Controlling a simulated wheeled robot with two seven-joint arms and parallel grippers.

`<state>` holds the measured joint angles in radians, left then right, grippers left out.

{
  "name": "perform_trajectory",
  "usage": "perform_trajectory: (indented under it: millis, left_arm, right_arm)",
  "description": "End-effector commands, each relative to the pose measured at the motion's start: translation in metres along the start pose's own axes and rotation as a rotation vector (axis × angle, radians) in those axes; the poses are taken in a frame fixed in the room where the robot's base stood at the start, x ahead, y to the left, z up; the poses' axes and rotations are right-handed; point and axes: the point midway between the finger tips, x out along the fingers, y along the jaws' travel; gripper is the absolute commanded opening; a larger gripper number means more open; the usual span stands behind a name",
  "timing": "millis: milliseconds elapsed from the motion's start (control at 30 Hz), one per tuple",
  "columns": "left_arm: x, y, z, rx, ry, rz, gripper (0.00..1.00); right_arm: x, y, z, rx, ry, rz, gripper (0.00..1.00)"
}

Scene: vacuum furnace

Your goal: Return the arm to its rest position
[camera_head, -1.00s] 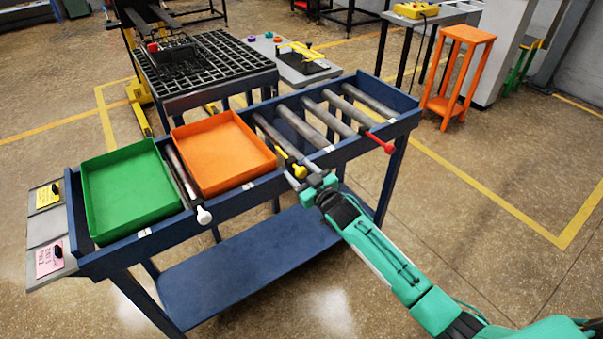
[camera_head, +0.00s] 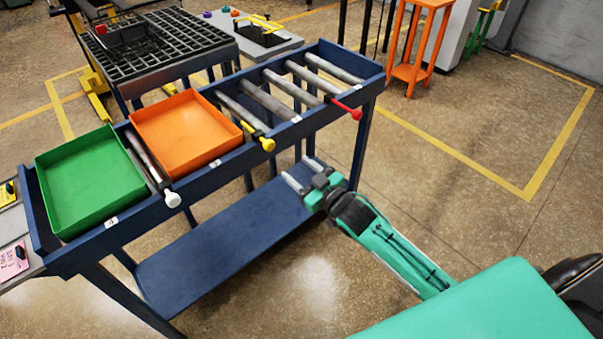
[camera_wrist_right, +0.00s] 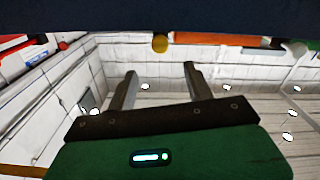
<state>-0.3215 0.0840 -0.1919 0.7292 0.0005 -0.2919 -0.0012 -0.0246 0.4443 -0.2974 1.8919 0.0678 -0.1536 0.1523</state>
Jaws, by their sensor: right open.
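My right arm (camera_head: 395,250) comes in from the lower right in the head view. Its right gripper (camera_head: 302,172) is open and empty, with two pale fingers apart, in front of the blue cart (camera_head: 222,180) and below its top rail. The gripper is clear of the yellow-knobbed rod (camera_head: 243,115). In the right wrist view the two fingers (camera_wrist_right: 160,70) stand apart with nothing between them. A yellow knob (camera_wrist_right: 160,43) shows beyond them under a dark edge. My left gripper is not in view.
The cart holds a green tray (camera_head: 52,213), an orange tray (camera_head: 137,120), a white-knobbed rod (camera_head: 150,165), a red-knobbed rod (camera_head: 345,107) and several grey rods. An orange stool (camera_head: 408,72) stands behind. Floor to the right is open.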

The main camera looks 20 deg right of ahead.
Motion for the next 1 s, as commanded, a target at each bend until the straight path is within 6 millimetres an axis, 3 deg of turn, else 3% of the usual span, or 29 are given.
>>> perform_trajectory:
  millis: [567,667,767,867,1000]
  left_arm:
    - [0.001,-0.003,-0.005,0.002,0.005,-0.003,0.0]
    - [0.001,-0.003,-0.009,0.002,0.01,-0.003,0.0]
    - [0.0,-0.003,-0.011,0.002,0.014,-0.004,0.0]
    - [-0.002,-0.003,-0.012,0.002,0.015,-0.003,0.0]
    - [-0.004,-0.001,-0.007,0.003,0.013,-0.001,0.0]
  right_arm:
    - [-0.004,0.0,0.0,0.0,0.001,0.0,0.52]
    - [-0.004,0.001,0.008,0.003,-0.015,0.004,0.52]
    - [-0.006,0.002,0.042,0.013,-0.077,0.019,0.52]
    - [-0.014,0.002,0.102,0.031,-0.189,0.043,0.52]
    - [-0.044,-0.008,0.205,0.062,-0.384,0.072,0.52]
